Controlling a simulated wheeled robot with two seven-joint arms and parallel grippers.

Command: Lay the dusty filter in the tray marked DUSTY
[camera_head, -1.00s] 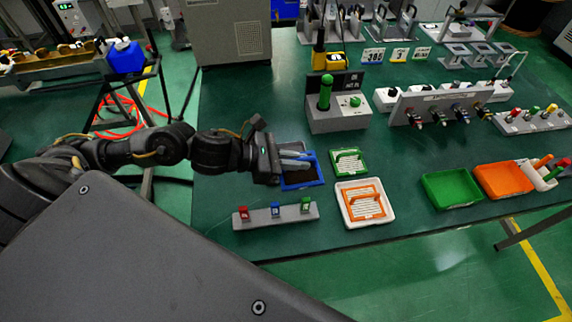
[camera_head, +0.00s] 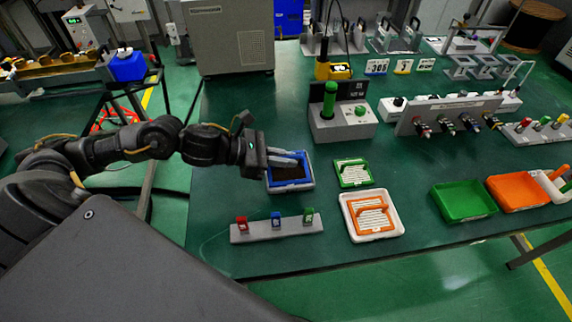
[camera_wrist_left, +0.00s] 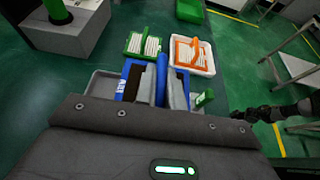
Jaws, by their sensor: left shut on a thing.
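The dusty filter (camera_head: 290,173) has a blue frame and dark brown media. It is at the left of the bench in the head view, and its blue frame (camera_wrist_left: 127,78) carries a white label in the left wrist view. My left gripper (camera_head: 288,158) is shut on its blue handle (camera_wrist_left: 165,72), which stands between the two grey fingers. A pale grey tray (camera_wrist_left: 101,86) shows behind and beside the filter. I cannot tell whether the filter touches it. No DUSTY marking is readable. My right gripper is not in view.
A green filter (camera_head: 353,173) with white pleats lies to the right. An orange filter sits in a white tray (camera_head: 391,229). A grey strip with coloured clips (camera_head: 245,236) lies in front. A green tray (camera_head: 464,200) and an orange tray (camera_head: 517,191) stand farther right.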

